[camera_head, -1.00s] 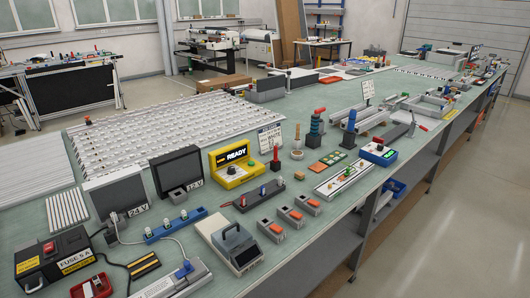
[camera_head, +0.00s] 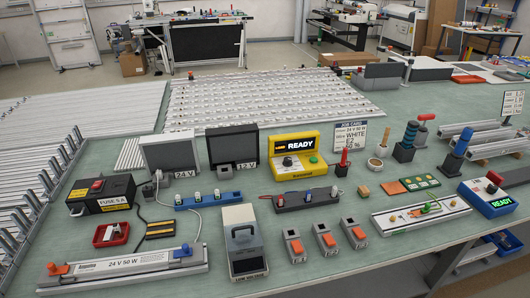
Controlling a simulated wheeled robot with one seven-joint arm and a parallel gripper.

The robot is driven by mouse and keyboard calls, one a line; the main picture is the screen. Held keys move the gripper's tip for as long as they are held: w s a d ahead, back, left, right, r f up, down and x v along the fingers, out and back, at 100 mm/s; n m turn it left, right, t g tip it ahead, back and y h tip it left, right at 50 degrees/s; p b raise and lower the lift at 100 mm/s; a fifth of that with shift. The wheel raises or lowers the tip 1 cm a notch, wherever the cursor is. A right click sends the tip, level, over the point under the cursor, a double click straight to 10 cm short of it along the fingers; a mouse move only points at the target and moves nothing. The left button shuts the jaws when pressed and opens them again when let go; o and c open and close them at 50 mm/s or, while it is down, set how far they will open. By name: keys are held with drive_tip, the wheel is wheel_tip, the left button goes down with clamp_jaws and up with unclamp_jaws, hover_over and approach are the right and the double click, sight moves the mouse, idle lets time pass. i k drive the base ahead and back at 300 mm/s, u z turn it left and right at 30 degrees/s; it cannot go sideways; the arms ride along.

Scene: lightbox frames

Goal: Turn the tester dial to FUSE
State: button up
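A yellow box (camera_head: 296,155) with a lit READY display and a green button stands at the middle back of the bench. A blue box (camera_head: 487,197) with a READY display and a red-topped dark knob (camera_head: 492,180) stands at the right. I cannot tell for certain which of them is the tester, and no dial marking reading FUSE is legible on either. A black box (camera_head: 101,194) labelled FUSE 5 A, with a red switch, stands at the left. My gripper is not in view.
The green bench (camera_head: 345,268) holds several devices. A grey low-voltage unit (camera_head: 244,240) and small orange-topped blocks (camera_head: 325,237) stand in front. A job card (camera_head: 347,137) stands behind. A long 24 V 50 W lamp strip (camera_head: 125,263) lies front left. Bare bench shows at the front edge.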

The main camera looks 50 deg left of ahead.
sight(287, 161)
drive_tip(key=u, duration=0.9)
drive_tip(key=i, duration=0.8)
drive_tip(key=u, duration=1)
drive_tip(key=i, duration=0.25)
drive_tip(key=u, duration=0.3)
